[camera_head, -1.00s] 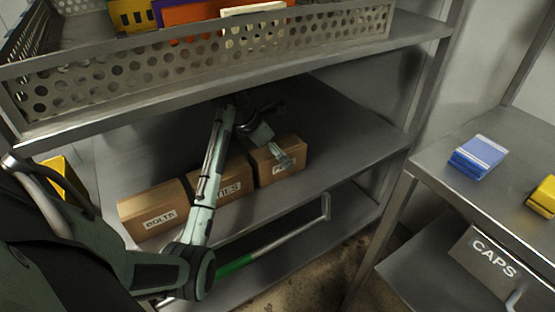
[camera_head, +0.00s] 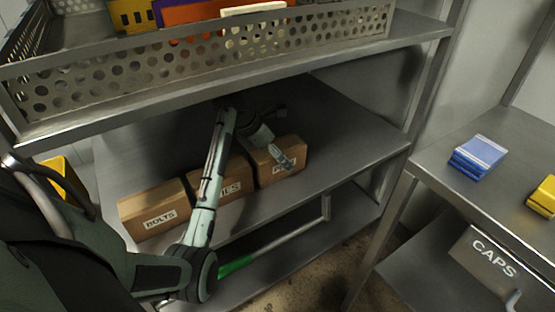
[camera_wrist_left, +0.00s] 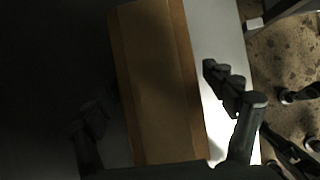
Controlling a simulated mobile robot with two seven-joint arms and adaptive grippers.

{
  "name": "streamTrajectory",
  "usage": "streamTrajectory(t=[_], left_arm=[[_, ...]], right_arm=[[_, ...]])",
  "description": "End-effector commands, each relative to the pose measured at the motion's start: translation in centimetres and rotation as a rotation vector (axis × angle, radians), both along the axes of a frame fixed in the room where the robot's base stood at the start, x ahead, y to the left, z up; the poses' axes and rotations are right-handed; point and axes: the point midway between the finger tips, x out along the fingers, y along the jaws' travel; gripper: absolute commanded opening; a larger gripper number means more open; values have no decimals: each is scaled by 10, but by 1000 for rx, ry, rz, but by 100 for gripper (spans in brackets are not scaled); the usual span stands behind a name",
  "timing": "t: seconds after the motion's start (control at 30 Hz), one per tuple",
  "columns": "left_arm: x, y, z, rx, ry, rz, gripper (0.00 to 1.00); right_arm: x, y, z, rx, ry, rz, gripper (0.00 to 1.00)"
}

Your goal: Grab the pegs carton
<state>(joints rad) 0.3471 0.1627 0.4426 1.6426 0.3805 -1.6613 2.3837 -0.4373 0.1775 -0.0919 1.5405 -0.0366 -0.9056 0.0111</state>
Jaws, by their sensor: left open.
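The pegs carton (camera_head: 268,168) is the rightmost of three brown cartons on the middle shelf. Its front label is mostly covered by my gripper. My left gripper (camera_head: 283,158) reaches down from above over this carton, one finger in front of its front face. In the left wrist view the brown carton (camera_wrist_left: 155,80) lies between the spread fingers of my left gripper (camera_wrist_left: 165,105). The gripper is open. The finger on the left is dark and hard to make out, so contact on that side cannot be told. My right gripper is not in view.
A carton labelled BOLTS (camera_head: 152,212) and a middle carton (camera_head: 232,187), its label partly hidden by my arm, stand to the left. A perforated tray (camera_head: 200,72) sits on the shelf above. The shelf (camera_head: 355,140) is bare to the right of the cartons.

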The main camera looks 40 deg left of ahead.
Motion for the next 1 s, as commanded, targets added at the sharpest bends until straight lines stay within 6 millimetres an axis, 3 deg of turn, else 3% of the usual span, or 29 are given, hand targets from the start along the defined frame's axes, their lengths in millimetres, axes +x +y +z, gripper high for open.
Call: streamTrajectory(t=[0.07,0.6,1.0], left_arm=[[0,0,0,0,0,0,81],[0,0,0,0,0,0,15],[2,0,9,0,-4,-1,15]], right_arm=[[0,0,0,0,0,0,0],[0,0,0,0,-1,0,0],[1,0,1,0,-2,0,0]])
